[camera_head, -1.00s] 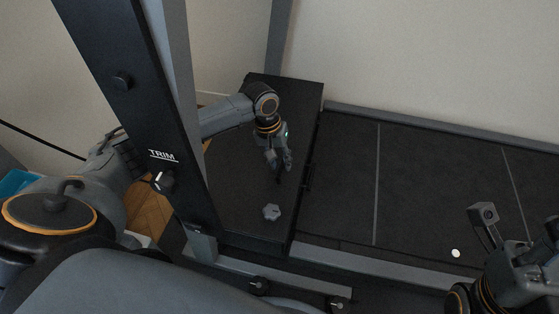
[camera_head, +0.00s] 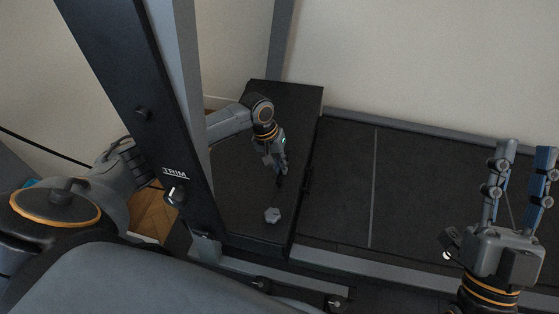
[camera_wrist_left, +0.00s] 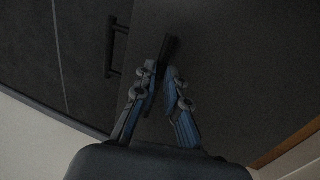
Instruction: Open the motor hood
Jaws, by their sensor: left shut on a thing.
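The motor hood (camera_head: 240,225) is a flat dark cover at the left end of the treadmill deck; it looks closed. A grey lobed knob (camera_head: 272,215) sits on its near part. A dark handle (camera_head: 307,180) is on its right edge and also shows in the left wrist view (camera_wrist_left: 111,47). My left gripper (camera_head: 279,172) is over the hood's middle, shut on a slim dark bar (camera_wrist_left: 169,47), apart from the edge handle. I cannot tell whether the bar is fixed to the hood. My right gripper (camera_head: 525,152) is open and empty, fingers up, at the right.
A dark upright post (camera_head: 135,100) with a TRIM dial (camera_head: 175,193) stands left of the hood. The treadmill belt (camera_head: 345,195) is clear right of the hood. Grey rails (camera_head: 350,262) run along the near side. A pale wall (camera_head: 420,60) stands behind.

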